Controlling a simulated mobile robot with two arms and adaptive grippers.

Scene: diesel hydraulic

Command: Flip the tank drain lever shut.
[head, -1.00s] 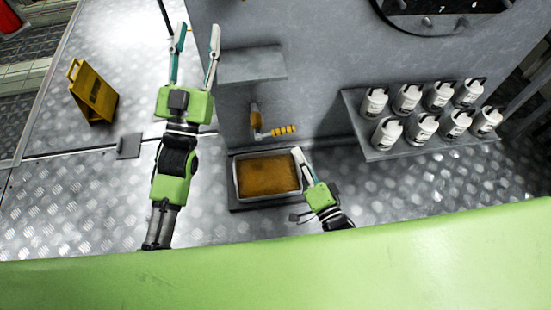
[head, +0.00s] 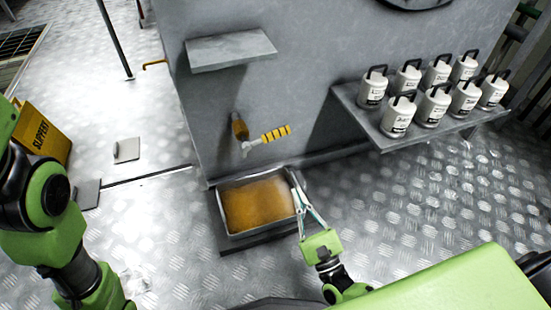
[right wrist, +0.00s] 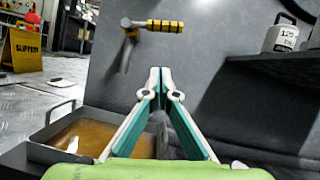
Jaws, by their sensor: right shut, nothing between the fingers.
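The tank drain lever (head: 276,134) has a yellow handle with black bands. It points out to the right of the drain valve (head: 240,128) on the grey tank wall. In the right wrist view the lever (right wrist: 165,26) lies level, above my fingertips, with the spout hanging down at its left. My right gripper (head: 297,182) is shut and empty, by the right edge of the drip tray, below and right of the lever and apart from it. It also shows in the right wrist view (right wrist: 160,76). Of my left arm only links show at the left; its fingers are out of view.
A drip tray (head: 222,207) with brown liquid sits below the valve. A small shelf (head: 230,50) juts out above it. A shelf (head: 385,140) with several white canisters stands at the right. A yellow slippery-floor sign (head: 45,135) stands at the left.

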